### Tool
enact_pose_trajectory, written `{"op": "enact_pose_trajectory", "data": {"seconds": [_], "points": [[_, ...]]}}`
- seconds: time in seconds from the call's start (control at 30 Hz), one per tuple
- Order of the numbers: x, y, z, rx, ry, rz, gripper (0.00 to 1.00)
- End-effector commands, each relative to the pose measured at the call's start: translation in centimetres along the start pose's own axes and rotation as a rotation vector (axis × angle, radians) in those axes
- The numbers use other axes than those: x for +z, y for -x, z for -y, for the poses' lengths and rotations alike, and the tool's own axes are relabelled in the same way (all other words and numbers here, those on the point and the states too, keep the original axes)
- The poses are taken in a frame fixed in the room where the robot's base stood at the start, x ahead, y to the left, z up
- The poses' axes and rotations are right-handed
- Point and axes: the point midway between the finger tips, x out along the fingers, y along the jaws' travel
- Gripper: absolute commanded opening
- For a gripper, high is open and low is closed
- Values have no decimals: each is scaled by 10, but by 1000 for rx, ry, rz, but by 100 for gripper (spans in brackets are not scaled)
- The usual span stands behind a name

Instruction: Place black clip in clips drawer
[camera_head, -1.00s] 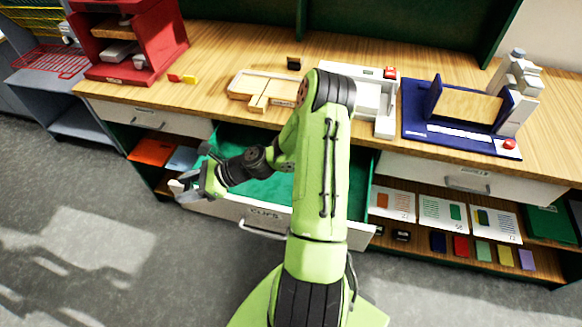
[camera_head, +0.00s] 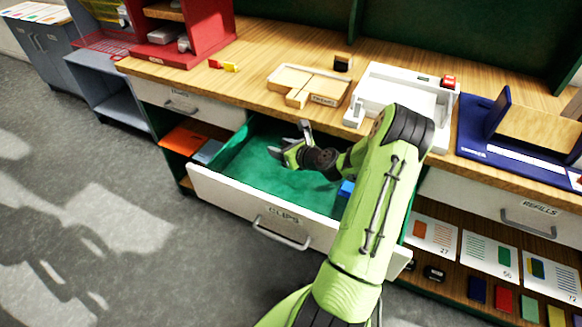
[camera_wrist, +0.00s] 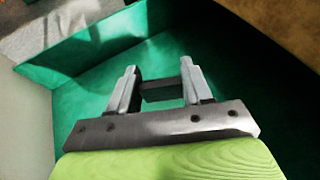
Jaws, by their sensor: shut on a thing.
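The clips drawer (camera_head: 262,222) is pulled open, with a white front labelled CLIPS and a green-lined inside. My gripper (camera_head: 291,146) is over the back part of the open drawer, with the green lining around it. In the wrist view my gripper (camera_wrist: 160,88) is shut on a dark piece, which I take as the black clip (camera_wrist: 161,94), held between the two grey fingers. The clip is hard to make out in the head view. A blue item (camera_head: 346,188) lies in the drawer, partly hidden by my arm.
On the desktop stand a wooden tray (camera_head: 296,88), a small black block with a light top (camera_head: 343,61), a white holder (camera_head: 385,88) and a red shelf unit (camera_head: 208,40). A closed drawer (camera_head: 520,212) is at right. The floor in front is clear.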

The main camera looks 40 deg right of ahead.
Motion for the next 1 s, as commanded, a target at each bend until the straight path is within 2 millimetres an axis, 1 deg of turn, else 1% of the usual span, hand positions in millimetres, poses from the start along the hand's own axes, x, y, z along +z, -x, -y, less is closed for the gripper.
{"op": "enact_pose_trajectory", "data": {"seconds": [0.23, 0.57, 0.6, 0.73, 1.0], "points": [[-38, -16, 0, 1, 0, 1, 21], [-40, -17, 0, 1, 2, 1, 21], [-40, -17, 0, 1, 3, 1, 54], [-40, -17, 0, 1, 3, 1, 74], [-39, -16, 0, 1, 3, 1, 75]]}}
